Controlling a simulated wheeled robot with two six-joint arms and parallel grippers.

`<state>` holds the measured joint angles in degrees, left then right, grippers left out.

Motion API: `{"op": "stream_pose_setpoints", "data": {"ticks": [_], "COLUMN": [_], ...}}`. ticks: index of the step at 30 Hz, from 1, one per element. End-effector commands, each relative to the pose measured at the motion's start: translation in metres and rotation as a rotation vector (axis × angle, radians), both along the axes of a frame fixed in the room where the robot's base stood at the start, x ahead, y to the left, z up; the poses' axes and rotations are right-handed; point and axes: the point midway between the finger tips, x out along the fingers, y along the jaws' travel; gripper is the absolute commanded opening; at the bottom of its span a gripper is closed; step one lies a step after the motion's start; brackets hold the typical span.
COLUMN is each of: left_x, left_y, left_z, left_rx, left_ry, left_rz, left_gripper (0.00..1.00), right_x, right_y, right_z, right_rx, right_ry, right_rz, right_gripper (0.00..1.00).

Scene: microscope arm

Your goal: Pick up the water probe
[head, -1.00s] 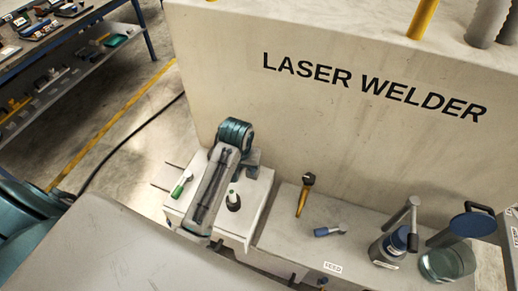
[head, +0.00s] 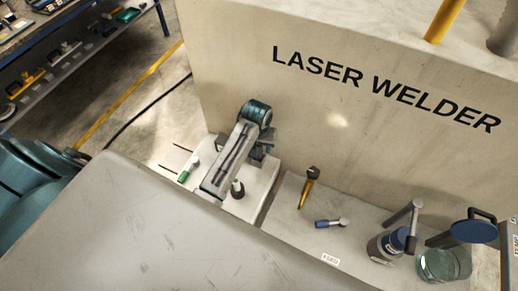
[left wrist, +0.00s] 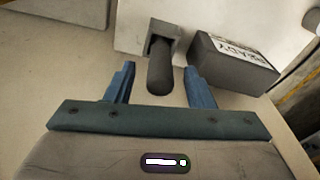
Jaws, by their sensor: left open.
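My left gripper (head: 262,152) is at the far end of my grey arm link with a teal joint, over a white block, largely hidden by the arm in the head view. In the left wrist view my left gripper (left wrist: 158,85) is open, its two blue fingers apart. A dark rounded rod (left wrist: 160,72) standing out from a slot in a pale block shows between and beyond the fingertips; I cannot tell whether they touch it. I cannot tell whether this rod is the water probe. My right gripper is not in view.
A dark box labelled READY (left wrist: 235,62) is close to the right finger. On the ledge are a green-ended tool (head: 188,170), a yellow tool (head: 308,187), a blue-handled tool (head: 328,223) and a glass jar (head: 438,265). The laser welder (head: 340,120) rises behind.

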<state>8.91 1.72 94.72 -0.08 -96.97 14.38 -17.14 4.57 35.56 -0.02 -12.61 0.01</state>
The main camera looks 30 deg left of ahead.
Motion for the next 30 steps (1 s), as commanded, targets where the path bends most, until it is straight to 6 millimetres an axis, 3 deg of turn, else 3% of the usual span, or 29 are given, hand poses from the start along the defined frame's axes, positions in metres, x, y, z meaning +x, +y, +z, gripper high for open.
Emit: {"op": "stream_pose_setpoints", "data": {"ticks": [4, 11, 19, 30], "left_x": [0.001, 0.001, 0.001, 0.001], "left_y": [0.0, 0.0, 0.0, 0.0], "left_z": [-0.013, -0.015, -0.014, -0.014], "left_rx": [-0.001, -0.001, -0.001, -0.001], "left_ry": [0.001, 0.0, 0.0, -0.002], "left_rz": [0.0, 0.0, -0.001, 0.0], "left_gripper": [0.49, 0.49, 0.0, 0.0], "right_x": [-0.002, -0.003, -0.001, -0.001], "right_y": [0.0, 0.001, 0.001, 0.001], "right_z": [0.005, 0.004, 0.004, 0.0], "right_rx": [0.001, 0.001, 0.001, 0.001], "right_ry": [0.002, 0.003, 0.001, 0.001], "right_rz": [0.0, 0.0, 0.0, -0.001], "right_gripper": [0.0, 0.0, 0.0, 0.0]}}
